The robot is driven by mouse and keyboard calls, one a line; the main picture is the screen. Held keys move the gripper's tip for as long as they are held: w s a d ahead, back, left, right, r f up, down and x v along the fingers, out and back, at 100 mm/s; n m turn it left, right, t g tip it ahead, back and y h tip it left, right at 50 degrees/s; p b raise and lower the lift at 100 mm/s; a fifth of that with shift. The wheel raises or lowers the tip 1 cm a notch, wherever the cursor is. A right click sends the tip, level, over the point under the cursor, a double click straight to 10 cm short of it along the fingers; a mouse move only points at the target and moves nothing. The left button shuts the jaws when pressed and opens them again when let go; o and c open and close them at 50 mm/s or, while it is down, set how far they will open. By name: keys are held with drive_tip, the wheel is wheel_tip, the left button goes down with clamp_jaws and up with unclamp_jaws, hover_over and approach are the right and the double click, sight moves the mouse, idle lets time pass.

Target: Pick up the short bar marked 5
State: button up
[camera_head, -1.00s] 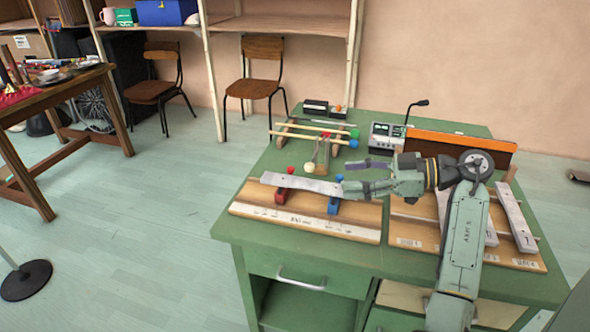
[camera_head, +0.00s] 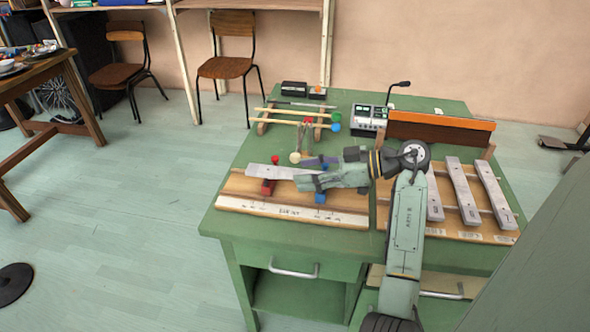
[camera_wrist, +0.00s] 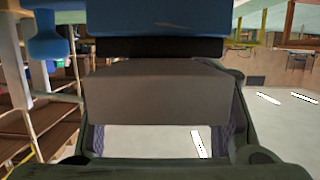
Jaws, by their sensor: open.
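A short pale metal bar (camera_head: 266,171) lies across a red support (camera_head: 268,187) and a blue support (camera_head: 320,197) on the left wooden board. I cannot read its number. My gripper (camera_head: 310,174) is open at the bar's right end, one finger on the far side and one on the near side, and hides that end. In the wrist view, a grey slab (camera_wrist: 160,92), apparently this bar, sits between the two fingers, with a blue part (camera_wrist: 150,20) beyond it. Contact cannot be told.
The right board (camera_head: 470,232) carries several pale bars (camera_head: 465,190), marks too small to read. Mallets (camera_head: 290,112) lie on a rack behind.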

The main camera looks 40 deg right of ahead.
drive_tip(key=shift+w+a+f, duration=0.2)
drive_tip(key=shift+w+a, duration=0.15)
drive_tip(key=shift+w, duration=0.2)
drive_tip(key=shift+c, duration=0.5)
clamp_jaws()
